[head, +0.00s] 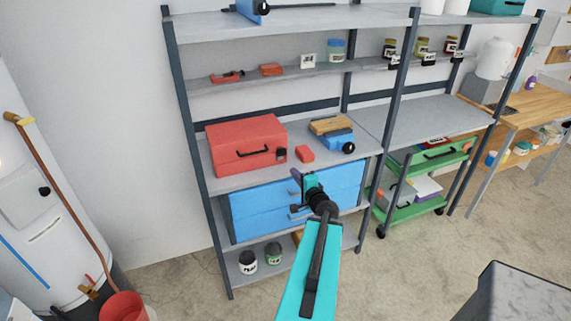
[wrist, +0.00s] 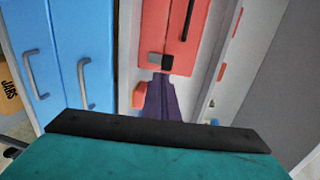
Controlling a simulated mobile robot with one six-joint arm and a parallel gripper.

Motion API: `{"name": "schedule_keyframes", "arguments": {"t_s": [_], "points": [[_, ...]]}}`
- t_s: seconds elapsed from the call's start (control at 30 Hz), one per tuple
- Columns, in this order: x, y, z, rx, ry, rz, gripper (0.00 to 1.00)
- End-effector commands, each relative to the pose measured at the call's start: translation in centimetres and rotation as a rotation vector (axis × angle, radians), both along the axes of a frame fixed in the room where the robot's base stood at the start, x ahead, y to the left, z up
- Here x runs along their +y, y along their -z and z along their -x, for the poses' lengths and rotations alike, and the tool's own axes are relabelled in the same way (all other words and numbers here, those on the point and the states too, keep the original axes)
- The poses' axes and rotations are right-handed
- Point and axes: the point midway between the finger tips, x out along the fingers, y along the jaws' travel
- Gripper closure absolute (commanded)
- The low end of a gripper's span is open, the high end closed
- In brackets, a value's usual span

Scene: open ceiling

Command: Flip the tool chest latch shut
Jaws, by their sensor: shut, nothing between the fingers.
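The red tool chest (head: 240,136) sits on the middle shelf, lid down, with a dark handle across its front. Its small grey and black latch (head: 281,155) is at the right end of the front. In the wrist view the chest (wrist: 207,35) fills the top middle, with the latch (wrist: 159,61) on its near edge. My gripper (head: 297,178) is shut and empty, in front of the shelf and below the latch. In the wrist view its purple fingers (wrist: 160,80) point towards the latch, their tips close below it. I cannot tell whether they touch, or the latch's exact angle.
A small red block (head: 305,154) lies just right of the chest. Further right are a blue object (head: 336,141) and a wooden piece (head: 330,125). Blue drawers (head: 255,212) with grey handles sit under the shelf. A dark upright (head: 390,120) stands to the right.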

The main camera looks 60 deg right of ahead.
Motion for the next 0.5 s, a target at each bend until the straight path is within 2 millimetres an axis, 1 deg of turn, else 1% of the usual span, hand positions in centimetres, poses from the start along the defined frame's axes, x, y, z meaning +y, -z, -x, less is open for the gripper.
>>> {"name": "schedule_keyframes", "arguments": {"t_s": [0.03,0.5], "points": [[-0.03,0.34,-0.08,0.0,-0.001,0.001,1.0],[-0.49,0.43,-0.58,0.0,-0.004,-0.001,1.0]]}}
